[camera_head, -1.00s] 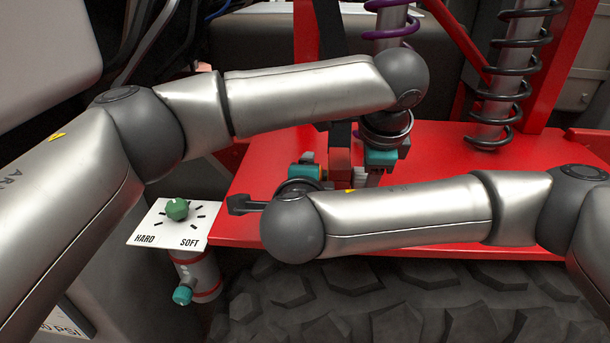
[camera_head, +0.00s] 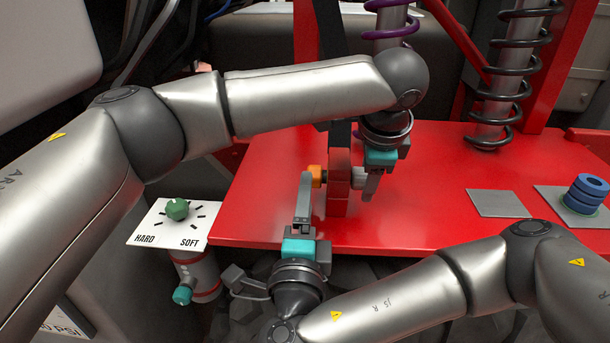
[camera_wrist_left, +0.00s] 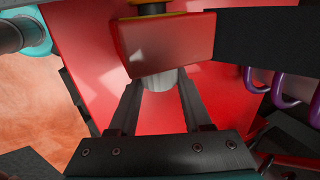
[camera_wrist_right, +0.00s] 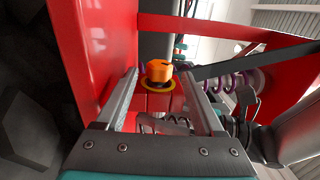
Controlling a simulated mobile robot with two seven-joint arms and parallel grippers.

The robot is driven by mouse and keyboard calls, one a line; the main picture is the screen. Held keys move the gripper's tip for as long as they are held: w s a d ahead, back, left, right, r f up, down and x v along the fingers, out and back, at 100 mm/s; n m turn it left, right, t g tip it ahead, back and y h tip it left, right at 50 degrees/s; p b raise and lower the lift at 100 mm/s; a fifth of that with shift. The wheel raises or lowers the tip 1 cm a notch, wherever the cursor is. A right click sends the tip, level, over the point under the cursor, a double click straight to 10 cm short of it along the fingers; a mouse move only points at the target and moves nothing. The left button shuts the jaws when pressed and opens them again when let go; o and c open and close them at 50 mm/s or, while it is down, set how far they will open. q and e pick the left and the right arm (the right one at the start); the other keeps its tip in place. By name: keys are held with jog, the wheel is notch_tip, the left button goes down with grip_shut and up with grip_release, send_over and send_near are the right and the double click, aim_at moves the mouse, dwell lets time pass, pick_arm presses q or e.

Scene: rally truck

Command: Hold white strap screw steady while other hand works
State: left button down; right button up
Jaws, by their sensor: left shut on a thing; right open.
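The white strap screw (camera_head: 358,178) sticks out of the right side of the red strap block (camera_head: 338,203). My left gripper (camera_head: 369,182) reaches down from above and is shut on it. The left wrist view shows the white screw (camera_wrist_left: 162,83) between the fingertips, against the red block (camera_wrist_left: 172,42). On the block's opposite side is an orange knob (camera_head: 318,175). My right gripper (camera_head: 304,190) is open beside the orange knob, pointing up from the front. In the right wrist view, the orange knob (camera_wrist_right: 158,72) appears between the two spread fingers, with a gap on each side.
The strap block sits above the red panel (camera_head: 430,200). A blue ringed piece (camera_head: 588,192) stands on a grey plate at the right, beside an empty grey square (camera_head: 498,203). A HARD/SOFT dial (camera_head: 177,209) is at the left. Coil springs (camera_head: 502,70) rise behind.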

pick_arm(q)
jog(key=shift+r, duration=0.1)
pick_arm(e)
jog(key=shift+s+f, duration=0.1)
jog(key=shift+s, duration=0.95)
jog(key=shift+w+a+m, duration=0.6)
jog(key=shift+w+m, duration=0.05)
jog(key=shift+m, duration=0.35)
jog(key=m, duration=0.1)
jog(key=w+a+m, duration=0.1)
jog(key=a+m+y, duration=0.1)
jog(key=shift+w+r+m+g, duration=0.2)
jog(key=shift+w+m+g, duration=0.1)
jog(key=shift+m+g, duration=0.1)
jog(key=m, duration=0.1)
jog(key=w+a+m, duration=0.1)
jog(key=a+m+y, duration=0.1)
jog(key=shift+w+r+m+g, duration=0.2)
jog(key=shift+w+m+g, duration=0.1)
jog(key=shift+m, duration=0.1)
jog(key=m, duration=0.1)
jog(key=w+a+m, duration=0.1)
jog(key=m, duration=0.1)
jog(key=a+m+y, duration=0.1)
jog(key=shift+w+r+m+g, duration=0.3)
jog(key=shift+w, duration=0.1)
jog(key=shift+d, duration=0.1)
jog(key=s+d, duration=0.2)
jog(key=s, duration=0.9)
jog(key=shift+s+r, duration=0.4)
